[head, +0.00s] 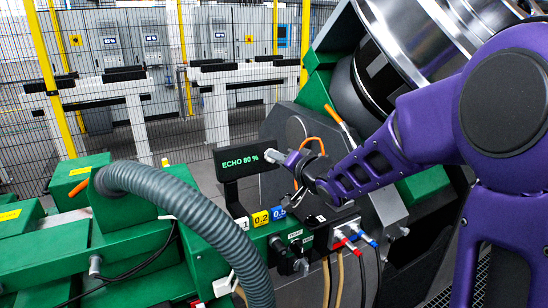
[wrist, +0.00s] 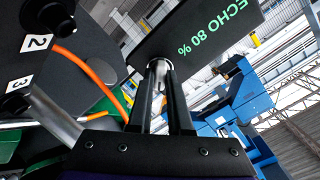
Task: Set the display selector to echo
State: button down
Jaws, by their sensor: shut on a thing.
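The display (head: 243,160) is a dark box with green text reading "ECHO 80 %". It also shows in the wrist view (wrist: 195,35), with its text turned over. A small silver cylindrical knob (wrist: 158,66) sits at the display's edge, at its right side in the head view. My gripper (wrist: 161,82) has its two dark fingers closed on this knob, one on each side. In the head view my gripper (head: 284,158) reaches the display's right edge from the right. The fingers hide part of the knob.
An orange cable (wrist: 95,70) runs close beside my fingers. Numbered tags (head: 260,218) and a connector block (head: 345,235) lie below the display. A grey corrugated hose (head: 190,215) arches at the left. A large wheel (head: 400,50) stands behind my arm.

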jog(key=shift+m, duration=1.1)
jog(key=c, duration=0.7)
grip_release()
jog(key=v, duration=0.7)
